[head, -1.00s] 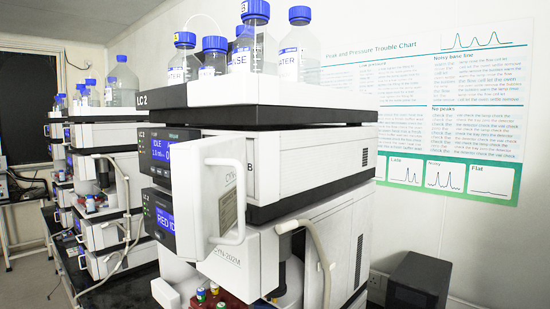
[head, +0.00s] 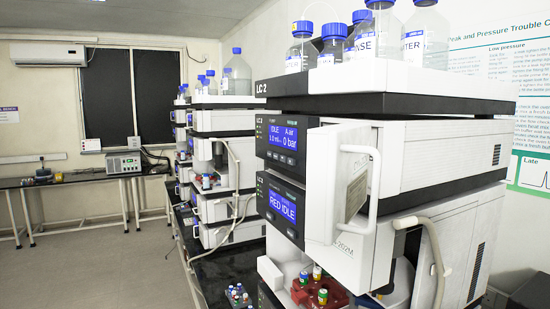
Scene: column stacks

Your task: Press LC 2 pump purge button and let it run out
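The LC 2 stack (head: 390,150) stands at the right of the head view, with its "LC 2" label on the top tray's front edge. Its upper module has a lit blue display (head: 283,140) reading "IDLE" and "0 bar", with a row of small buttons (head: 275,156) beneath it. A white door with a handle (head: 357,190) stands swung open to the right of the displays. I cannot make out which button is the purge button. My gripper is not in view.
Bottles with blue caps (head: 425,40) stand in the top tray. Red racks with capped vials (head: 318,292) sit at the base. Another stack (head: 218,150) stands behind to the left. Open floor (head: 95,275) lies at the left, before a side table (head: 85,178).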

